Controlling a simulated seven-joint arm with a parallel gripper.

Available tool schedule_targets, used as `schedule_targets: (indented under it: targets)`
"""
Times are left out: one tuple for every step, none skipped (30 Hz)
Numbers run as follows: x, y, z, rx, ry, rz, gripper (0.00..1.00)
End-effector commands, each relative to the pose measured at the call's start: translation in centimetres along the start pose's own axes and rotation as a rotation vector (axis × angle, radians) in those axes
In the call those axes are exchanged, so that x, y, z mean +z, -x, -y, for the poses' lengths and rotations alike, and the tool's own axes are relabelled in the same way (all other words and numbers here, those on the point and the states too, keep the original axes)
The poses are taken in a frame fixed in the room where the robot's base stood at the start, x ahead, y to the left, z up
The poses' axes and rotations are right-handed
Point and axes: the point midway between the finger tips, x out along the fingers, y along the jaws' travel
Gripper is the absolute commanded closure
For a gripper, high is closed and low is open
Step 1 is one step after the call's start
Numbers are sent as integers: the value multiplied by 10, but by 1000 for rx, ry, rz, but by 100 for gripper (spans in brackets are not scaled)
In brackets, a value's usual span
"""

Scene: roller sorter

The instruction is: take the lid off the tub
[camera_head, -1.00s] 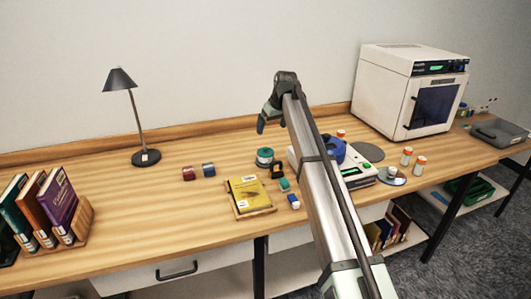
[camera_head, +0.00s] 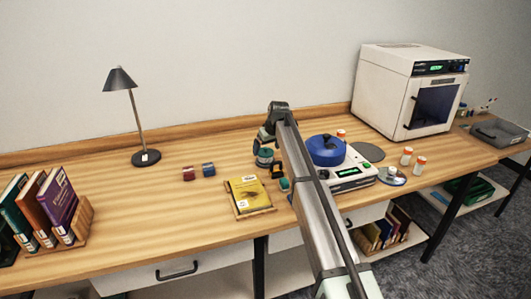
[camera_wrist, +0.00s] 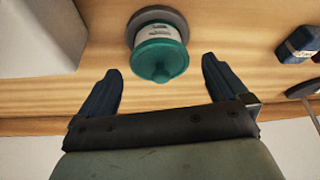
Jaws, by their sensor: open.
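The tub (camera_wrist: 152,32) has a white label and a teal lid (camera_wrist: 160,60) with a small knob on top, and it stands on a round grey base in the wrist view. In the head view the tub (camera_head: 264,160) stands on the table behind the yellow book, its top partly hidden by my gripper. My gripper (camera_wrist: 163,78) is open and empty. Its two dark fingers are spread to either side of the lid, with the fingertips still short of it. In the head view my gripper (camera_head: 262,143) is just above the tub.
A blue round pot (camera_head: 326,150) sits on a white scale (camera_head: 350,177) right of my arm. A yellow book (camera_head: 248,193) lies in front of the tub. Two small blocks, red (camera_head: 188,174) and blue (camera_head: 208,169), and a lamp (camera_head: 146,158) stand left. The table between lamp and books is clear.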

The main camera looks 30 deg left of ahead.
Motion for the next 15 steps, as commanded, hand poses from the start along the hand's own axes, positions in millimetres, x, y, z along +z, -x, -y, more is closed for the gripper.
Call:
schedule_targets:
  targets:
    - [-1, -6, 0, 0, 0, 0, 0]
    - [-1, -7, 0, 0, 0, 0, 0]
    - [-1, -8, 0, 0, 0, 0, 0]
    - [-1, -9, 0, 1, 0, 0, 0]
    - [0, -9, 0, 1, 0, -1, 0]
    - [0, -8, 0, 1, 0, -1, 0]
    - [0, -8, 0, 1, 0, -1, 0]
    - [0, -8, 0, 1, 0, -1, 0]
    - [0, -8, 0, 1, 0, -1, 0]
    - [0, -8, 0, 1, 0, 0, 3]
    - [0, -8, 0, 1, 0, 0, 6]
    - [0, -8, 0, 0, 0, 0, 10]
    - [0, -8, 0, 0, 0, 0, 12]
    - [0, -8, 0, 0, 0, 0, 15]
    - [0, -8, 0, 0, 0, 0, 19]
